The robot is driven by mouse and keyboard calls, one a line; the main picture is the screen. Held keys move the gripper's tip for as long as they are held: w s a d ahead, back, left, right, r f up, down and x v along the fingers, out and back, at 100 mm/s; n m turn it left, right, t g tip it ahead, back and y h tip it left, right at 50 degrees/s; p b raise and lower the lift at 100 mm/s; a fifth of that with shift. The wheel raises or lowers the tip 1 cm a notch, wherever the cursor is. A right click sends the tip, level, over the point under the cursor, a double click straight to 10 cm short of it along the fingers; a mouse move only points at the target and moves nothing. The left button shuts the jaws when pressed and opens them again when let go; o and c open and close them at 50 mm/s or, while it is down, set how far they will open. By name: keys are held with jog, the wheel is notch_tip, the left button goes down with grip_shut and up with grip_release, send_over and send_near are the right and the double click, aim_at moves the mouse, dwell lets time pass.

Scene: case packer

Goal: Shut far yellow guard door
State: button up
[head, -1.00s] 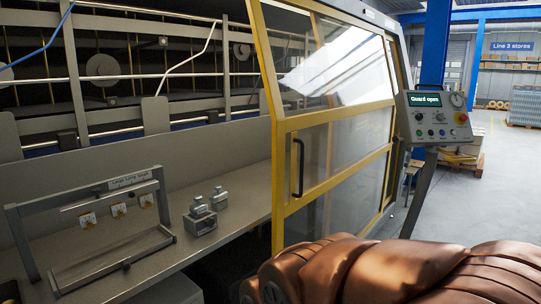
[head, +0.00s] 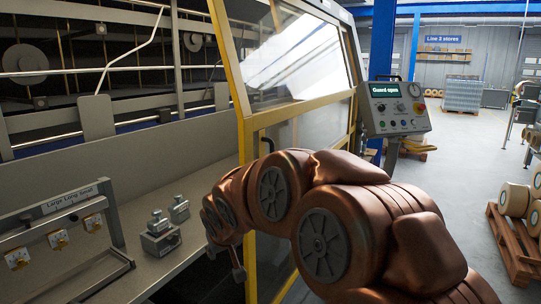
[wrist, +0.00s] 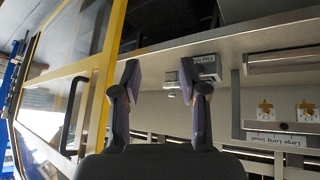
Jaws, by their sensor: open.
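The yellow-framed guard door (head: 239,95) with clear panels stands in the middle of the head view, with the machine bay open to its left. It also shows at the left of the wrist view (wrist: 108,60). Its black bar handle (wrist: 71,115) lies left of my gripper (wrist: 168,82) in the wrist view, apart from the fingers. In the head view my arm hides most of the handle and the lower door. The two fingers are spread, with nothing between them. The control panel (head: 398,107) reads "Guard open".
Grey metal blocks (head: 160,237) sit on the bay's ledge, beside a rack (head: 118,224) labelled "Large Long Small". Right of the panel is open floor (head: 455,190). A pallet with rolls (head: 512,240) stands at the far right.

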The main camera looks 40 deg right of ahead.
jog(key=w+d+r+m+t+h, duration=0.1)
jog(key=w+d+r+t, duration=0.3)
jog(key=d, duration=0.4)
jog(key=w+d+r+t+h, duration=0.1)
jog(key=w+d+r, duration=0.2)
jog(key=w+d, duration=0.35)
jog(key=w+d+r+m+t+h, duration=0.1)
jog(key=w+d+r+t, duration=0.25)
jog(key=d, duration=0.65)
jog(key=s+d+r+n+t, duration=0.1)
jog(key=s+d+r+t, duration=0.1)
jog(key=d, duration=0.6)
jog(key=p+x, duration=0.2)
jog(key=x, duration=0.5)
jog(key=shift+w+d+y, duration=0.2)
jog(key=shift+w+y, duration=0.05)
jog(key=shift+y, duration=0.15)
jog(key=shift+f, duration=0.15)
jog(key=shift+c, duration=0.4)
grip_shut()
